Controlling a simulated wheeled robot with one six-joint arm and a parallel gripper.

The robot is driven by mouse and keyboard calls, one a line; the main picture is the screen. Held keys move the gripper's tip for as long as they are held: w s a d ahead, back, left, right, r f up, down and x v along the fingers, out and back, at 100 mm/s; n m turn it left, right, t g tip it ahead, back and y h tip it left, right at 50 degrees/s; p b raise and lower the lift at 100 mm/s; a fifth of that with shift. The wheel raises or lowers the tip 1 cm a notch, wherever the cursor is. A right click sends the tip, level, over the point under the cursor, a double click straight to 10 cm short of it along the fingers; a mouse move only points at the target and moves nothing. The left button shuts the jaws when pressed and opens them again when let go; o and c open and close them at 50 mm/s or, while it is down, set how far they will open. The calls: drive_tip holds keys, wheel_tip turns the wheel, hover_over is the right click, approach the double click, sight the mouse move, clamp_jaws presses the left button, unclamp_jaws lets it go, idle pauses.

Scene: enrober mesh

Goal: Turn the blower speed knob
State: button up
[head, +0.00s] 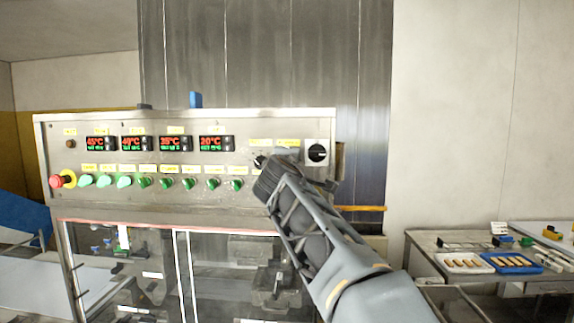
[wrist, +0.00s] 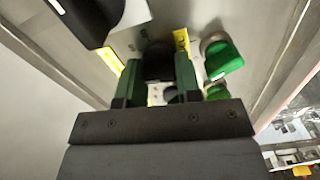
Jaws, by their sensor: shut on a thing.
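The blower speed knob (head: 259,161) is a small dark knob on the right part of the steel control panel, under yellow labels. In the head view my gripper (head: 265,168) reaches up to it from the lower right and partly covers it. In the wrist view my gripper (wrist: 158,75) has one finger on each side of the dark knob (wrist: 158,64) and is shut on it. The front of the knob and its pointer cannot be made out.
A black rotary switch (head: 317,152) on a light plate sits close right of the knob. Green knobs (head: 236,185) line the lower row, with a red emergency stop (head: 56,181) at the far left. A table with trays (head: 425,243) stands at the right.

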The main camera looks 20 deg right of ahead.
drive_tip(key=shift+n, duration=0.6)
drive_tip(key=o, duration=0.9)
